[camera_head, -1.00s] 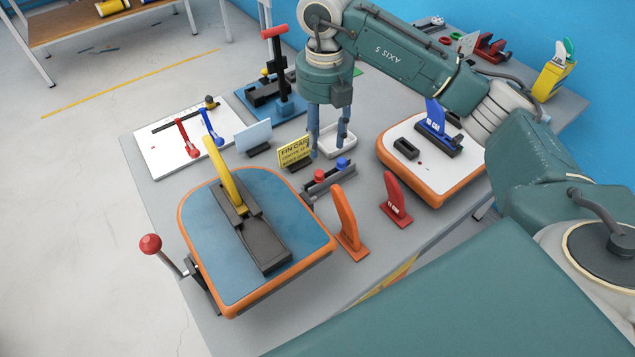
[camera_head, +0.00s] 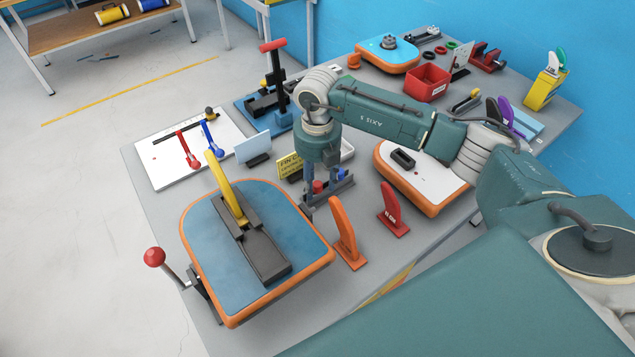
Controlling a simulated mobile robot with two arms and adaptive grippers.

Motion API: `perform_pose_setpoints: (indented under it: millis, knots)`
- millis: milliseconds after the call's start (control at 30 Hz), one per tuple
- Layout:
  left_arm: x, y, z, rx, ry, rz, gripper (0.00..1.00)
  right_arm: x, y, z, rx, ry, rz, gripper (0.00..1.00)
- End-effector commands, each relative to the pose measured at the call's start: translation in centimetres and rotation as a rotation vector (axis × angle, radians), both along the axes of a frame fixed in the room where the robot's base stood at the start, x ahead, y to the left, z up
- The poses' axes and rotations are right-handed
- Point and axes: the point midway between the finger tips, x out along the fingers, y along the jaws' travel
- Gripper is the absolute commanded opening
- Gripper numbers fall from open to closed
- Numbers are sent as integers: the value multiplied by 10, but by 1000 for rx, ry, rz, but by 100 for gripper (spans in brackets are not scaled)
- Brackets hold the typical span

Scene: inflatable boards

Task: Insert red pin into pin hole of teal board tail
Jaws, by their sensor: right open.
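The red pin (camera_head: 318,187) stands upright in a small dark holder (camera_head: 340,189) near the middle of the bench. A blue pin (camera_head: 344,173) stands in the same holder, partly hidden. My right gripper (camera_head: 321,184) points down over the holder, open, with its fingers around or right beside the red pin; contact cannot be told. The teal-topped board (camera_head: 206,245) with an orange rim lies at the front left. A yellow fin (camera_head: 222,183) stands in the dark box on it. Its pin hole is too small to make out. My left gripper is not in view.
An orange fin (camera_head: 344,230) and a red fin (camera_head: 391,208) stand close in front of the holder. A yellow card (camera_head: 288,165) stands behind it. A white-topped board (camera_head: 440,184) lies to the right. A red-knobbed lever (camera_head: 155,257) rises beside the teal-topped board.

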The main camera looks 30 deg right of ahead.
Motion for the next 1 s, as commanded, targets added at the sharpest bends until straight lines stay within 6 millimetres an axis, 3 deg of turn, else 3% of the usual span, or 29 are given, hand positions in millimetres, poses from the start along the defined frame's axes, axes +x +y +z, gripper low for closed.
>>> perform_pose_setpoints:
  millis: [233, 433, 833, 1000]
  knots:
    - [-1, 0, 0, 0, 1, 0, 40, 0, 0, -3, 0, -1, 0, 42]
    - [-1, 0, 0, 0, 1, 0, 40, 0, 0, -3, 0, -1, 0, 6]
    - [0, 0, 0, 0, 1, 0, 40, 1, 0, -1, 1, -2, 0, 5]
    - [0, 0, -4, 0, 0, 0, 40, 2, 0, 10, 2, -5, 0, 5]
